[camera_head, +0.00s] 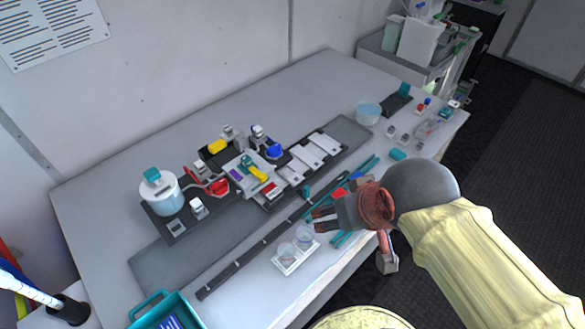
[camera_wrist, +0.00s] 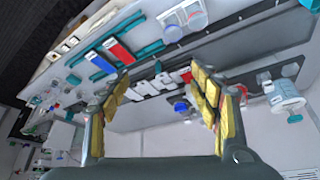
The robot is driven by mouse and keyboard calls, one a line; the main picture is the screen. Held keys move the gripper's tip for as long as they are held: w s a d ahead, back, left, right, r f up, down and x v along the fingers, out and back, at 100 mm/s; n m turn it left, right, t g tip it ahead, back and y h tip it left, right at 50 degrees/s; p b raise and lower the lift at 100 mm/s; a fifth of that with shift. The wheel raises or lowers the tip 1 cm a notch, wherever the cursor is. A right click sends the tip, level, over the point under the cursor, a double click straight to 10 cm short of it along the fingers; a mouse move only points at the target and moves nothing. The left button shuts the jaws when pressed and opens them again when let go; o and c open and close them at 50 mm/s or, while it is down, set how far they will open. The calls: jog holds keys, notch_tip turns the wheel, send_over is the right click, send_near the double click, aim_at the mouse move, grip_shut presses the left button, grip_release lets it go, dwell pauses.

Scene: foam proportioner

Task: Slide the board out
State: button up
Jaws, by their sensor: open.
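A central unit (camera_head: 252,172) with yellow, purple, red and blue parts stands on a long dark grey mat (camera_head: 160,262). A flat dark board (camera_head: 342,146) carrying several pale rectangular plates extends to its right; pale plates also show beyond my fingers in the wrist view (camera_wrist: 163,82). I cannot tell which flat piece is the task's board. My gripper (camera_head: 317,219) is open and empty, above the front part of the bench, in front of the unit and apart from it. Its two padded fingers stand wide apart in the wrist view (camera_wrist: 163,105).
A white tray with clear cups (camera_head: 294,252) lies below my gripper. A dark rail (camera_head: 245,259) runs along the bench. A white tank (camera_head: 160,190) stands left, a teal basket (camera_head: 165,308) front left, and a clear bowl (camera_head: 368,112) at right. The bench's rear left is clear.

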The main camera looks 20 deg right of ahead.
jog(key=shift+c, duration=0.4)
jog(key=shift+r+p, duration=0.45)
jog(key=shift+p, duration=0.3)
jog(key=shift+c, duration=1.3)
jog(key=shift+f+g+p, duration=0.3)
jog(key=shift+g+p, duration=0.2)
jog(key=shift+p, duration=0.25)
jog(key=shift+c, duration=0.5)
jog(key=w+f+g+p, duration=0.1)
jog(key=w+p, duration=0.2)
jog(key=w+f+g+p, duration=0.2)
jog(key=w+p, duration=0.1)
jog(key=w+f+g+p, duration=0.1)
jog(key=w+f+p, duration=0.1)
jog(key=w+p, duration=0.1)
jog(key=shift+w+d+f+n+g, duration=0.15)
jog(key=shift+w+d+n+g, duration=0.15)
jog(key=shift+w+g, duration=0.1)
jog(key=c, duration=0.4)
jog(key=n+p, duration=0.4)
jog(key=n, duration=0.1)
send_over(306, 187)
notch_tip(306, 187, down, 11)
jog(key=shift+r, duration=0.1)
jog(key=shift+s+f, duration=0.15)
jog(key=shift+f, duration=0.05)
notch_tip(306, 187, down, 7)
jog(key=shift+f, duration=0.2)
